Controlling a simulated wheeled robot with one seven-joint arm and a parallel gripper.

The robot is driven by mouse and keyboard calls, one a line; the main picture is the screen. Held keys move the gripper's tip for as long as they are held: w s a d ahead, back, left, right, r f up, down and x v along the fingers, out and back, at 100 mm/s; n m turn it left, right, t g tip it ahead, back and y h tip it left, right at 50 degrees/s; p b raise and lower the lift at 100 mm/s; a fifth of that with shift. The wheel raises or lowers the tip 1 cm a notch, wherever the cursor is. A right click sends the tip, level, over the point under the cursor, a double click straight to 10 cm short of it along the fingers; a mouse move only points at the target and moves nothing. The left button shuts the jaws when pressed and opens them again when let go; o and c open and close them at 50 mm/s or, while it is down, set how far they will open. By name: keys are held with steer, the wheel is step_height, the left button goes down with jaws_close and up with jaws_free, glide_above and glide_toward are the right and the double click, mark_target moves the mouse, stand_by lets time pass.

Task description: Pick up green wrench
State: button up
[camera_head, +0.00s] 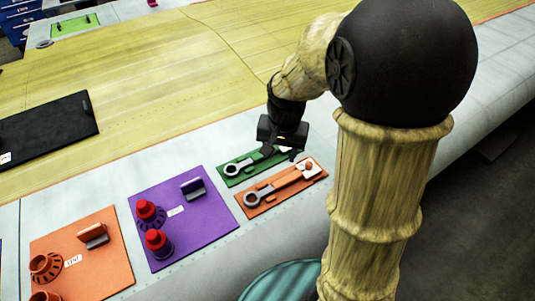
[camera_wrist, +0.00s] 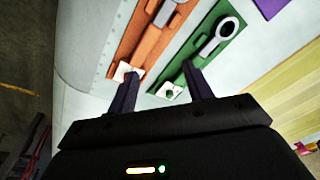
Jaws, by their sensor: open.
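The green wrench lies on a narrow green mat (camera_head: 222,180) on the pale wing surface. Its grey ring end (camera_head: 231,169) shows in the head view, and the rest is partly hidden by my gripper (camera_head: 279,154). In the wrist view the grey ring (camera_wrist: 226,27) and the green mat (camera_wrist: 183,68) are at the upper right. My gripper (camera_wrist: 162,80) is open and empty. Its two fingers point toward the mats, one near the end of the green mat and one near the end of the orange mat. I cannot tell the exact height above them.
An orange mat (camera_head: 285,200) with a grey-ringed orange wrench (camera_head: 270,189) lies right beside the green one. A purple mat (camera_head: 205,225) with red-topped parts and another orange mat (camera_head: 105,275) lie to the left. A black tray (camera_head: 45,130) lies farther back.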

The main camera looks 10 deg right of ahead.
steer(key=w+r+m+g, duration=0.1)
steer(key=w+r+m, duration=0.4)
steer(key=w+m, duration=0.4)
steer(key=w+b, duration=0.1)
steer(key=w, duration=0.2)
steer(key=shift+w+r+g, duration=0.2)
steer(key=shift+r+g, duration=0.15)
steer(key=shift+g, duration=0.05)
steer(key=p, duration=0.3)
glide_above(261, 156)
steer(key=w+d, duration=0.2)
steer(key=d, duration=0.1)
steer(key=f, duration=1.2)
steer(key=shift+s+a+f, duration=0.15)
steer(key=shift+a, duration=0.1)
steer(key=shift+f, duration=0.1)
